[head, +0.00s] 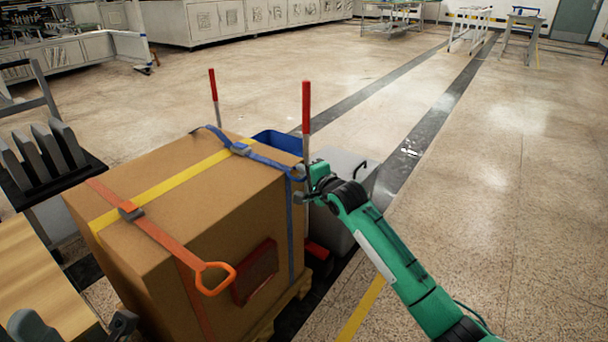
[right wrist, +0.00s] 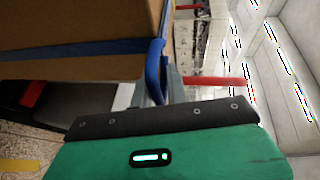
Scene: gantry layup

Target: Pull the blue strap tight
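A large cardboard box (head: 180,205) stands on a wooden pallet. The blue strap (head: 272,162) crosses the box's top near its far right corner and passes through a grey-blue buckle (head: 241,149). A blue length runs down the box's side; it also shows in the right wrist view (right wrist: 85,48). My right gripper (head: 304,180) is at the box's upper right edge, at the strap's end.
An orange strap with a loop handle (head: 215,278) and a yellow strap (head: 165,187) also cross the box. Red-tipped posts (head: 306,108) rise behind it. A blue bin (head: 278,141) and a grey case (head: 345,168) stand close behind. Open floor lies to the right.

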